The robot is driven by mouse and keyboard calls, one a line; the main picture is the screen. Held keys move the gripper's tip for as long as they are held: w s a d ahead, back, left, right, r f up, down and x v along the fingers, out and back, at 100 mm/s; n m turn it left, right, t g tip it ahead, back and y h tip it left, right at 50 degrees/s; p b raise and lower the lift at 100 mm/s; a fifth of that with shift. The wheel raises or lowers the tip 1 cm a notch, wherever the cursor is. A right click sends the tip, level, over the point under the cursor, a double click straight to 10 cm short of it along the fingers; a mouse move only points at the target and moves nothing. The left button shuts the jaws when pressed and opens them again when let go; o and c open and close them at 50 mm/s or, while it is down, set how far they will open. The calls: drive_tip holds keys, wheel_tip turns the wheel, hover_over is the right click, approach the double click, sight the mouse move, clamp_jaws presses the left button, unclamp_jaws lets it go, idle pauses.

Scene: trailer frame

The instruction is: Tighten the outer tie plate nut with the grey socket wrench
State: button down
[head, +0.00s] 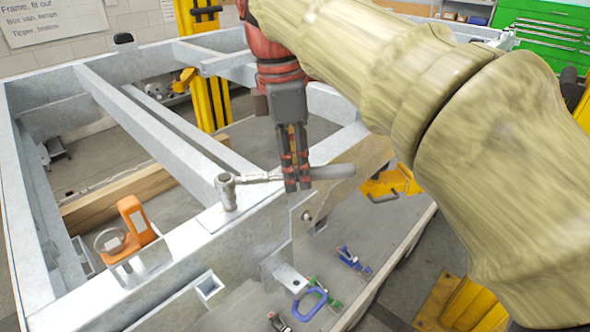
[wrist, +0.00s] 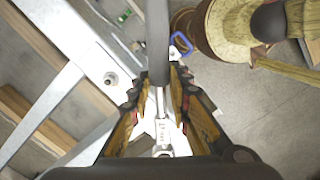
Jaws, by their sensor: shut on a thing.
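My gripper (head: 291,188) is shut around the grey socket wrench, which lies roughly level across the frame corner. Its dark grey handle (head: 330,172) points right in the head view. Its shiny socket head (head: 228,190) is at the left end, upright over the pale tie plate (head: 212,217). The nut under the socket is hidden in the head view, and I cannot tell whether the socket is seated on it. In the wrist view, the handle (wrist: 157,40) runs up between the open-sided fingers. A round nut-like fitting (wrist: 110,78) shows on pale metal left of them.
Blue and green clamps (head: 354,260) and a blue loop (head: 310,303) lie on the grey surface in front. A wooden beam (head: 115,195) lies beyond the rail. Yellow stands (head: 205,95) support the frame.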

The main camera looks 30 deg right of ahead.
drive_tip(key=shift+r, duration=0.65)
idle(0.3)
drive_tip(key=shift+r, duration=1.9)
drive_tip(key=c, duration=2.2)
unclamp_jaws()
drive_tip(key=shift+c, duration=0.2)
clamp_jaws()
